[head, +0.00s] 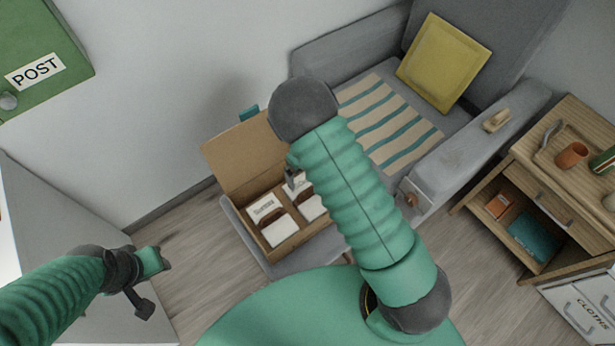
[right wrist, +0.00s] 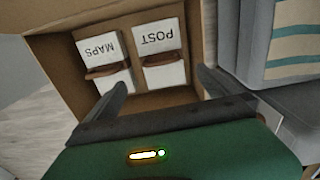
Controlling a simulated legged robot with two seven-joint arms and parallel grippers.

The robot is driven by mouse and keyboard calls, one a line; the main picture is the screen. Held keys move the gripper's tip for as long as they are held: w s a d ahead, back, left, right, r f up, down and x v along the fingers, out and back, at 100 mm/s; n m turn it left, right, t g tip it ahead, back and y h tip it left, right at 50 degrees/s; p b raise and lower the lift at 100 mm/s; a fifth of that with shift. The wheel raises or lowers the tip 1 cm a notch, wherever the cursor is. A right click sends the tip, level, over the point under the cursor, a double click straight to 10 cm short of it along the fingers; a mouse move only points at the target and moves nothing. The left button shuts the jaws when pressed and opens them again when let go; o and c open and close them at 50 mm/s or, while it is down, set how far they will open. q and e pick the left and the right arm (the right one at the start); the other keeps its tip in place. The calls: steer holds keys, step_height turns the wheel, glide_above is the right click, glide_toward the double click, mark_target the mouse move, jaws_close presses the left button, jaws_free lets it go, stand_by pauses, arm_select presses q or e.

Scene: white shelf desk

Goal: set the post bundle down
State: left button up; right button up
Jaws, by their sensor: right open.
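The post bundle (right wrist: 161,57), white with a brown band and the word POST upside down, lies in an open cardboard box (right wrist: 205,50) in the right wrist view. A similar bundle marked MAPS (right wrist: 106,62) lies beside it on the left. My right gripper (right wrist: 162,90) is open, its two fingers apart with nothing between them, at the near side of the bundles. In the head view the post bundle (head: 311,206) is partly covered by my right arm, and the box (head: 240,165) has its flap up. My left gripper (head: 150,282) is away from the box; its jaw opening is unclear.
The box rests on a grey seat beside a grey sofa (head: 461,152) with a striped blanket (head: 392,125) and yellow cushion (head: 445,62). A green POST box (head: 45,45) is at upper left. A wooden side table (head: 543,190) stands at right. Bare floor (head: 190,270) lies left of the seat.

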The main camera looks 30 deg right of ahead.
steer(key=s+a+r+n+t, duration=0.1)
steer(key=s+r+n, duration=0.6)
steer(key=n, duration=1)
steer(key=s+a+r+n+t, duration=0.1)
steer(key=s+a+r+n, duration=0.3)
steer(key=r+n, duration=0.6)
steer(key=s+n, duration=0.2)
steer(key=n, duration=0.5)
steer(key=shift+s+t, duration=0.3)
steer(key=shift+s, duration=0.05)
